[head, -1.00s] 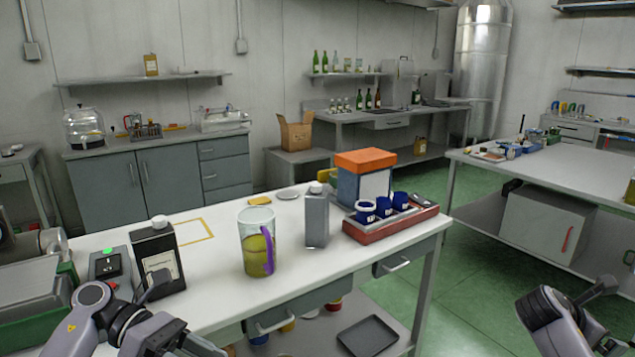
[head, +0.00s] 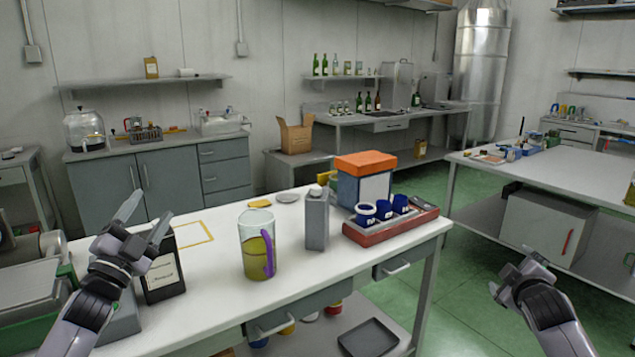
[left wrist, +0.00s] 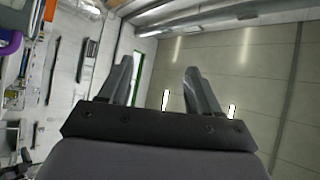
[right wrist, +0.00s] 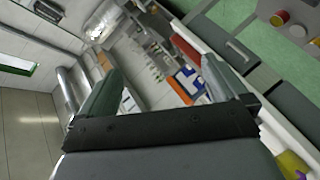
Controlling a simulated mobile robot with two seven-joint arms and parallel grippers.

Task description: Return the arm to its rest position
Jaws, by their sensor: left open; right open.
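My left gripper (head: 147,218) is raised at the left of the head view, fingers pointing up and apart, with nothing between them. My right gripper (head: 514,275) is at the lower right of the head view, over the green floor beyond the white table's right end. In the right wrist view its fingers (right wrist: 160,68) are apart and empty.
The white table (head: 215,290) holds a jug (head: 256,255) with a purple handle, a grey can (head: 317,222), an orange-lidded box (head: 365,162) and a red tray (head: 395,228) with blue cups. Another table (head: 570,178) stands at right. Green floor lies between them.

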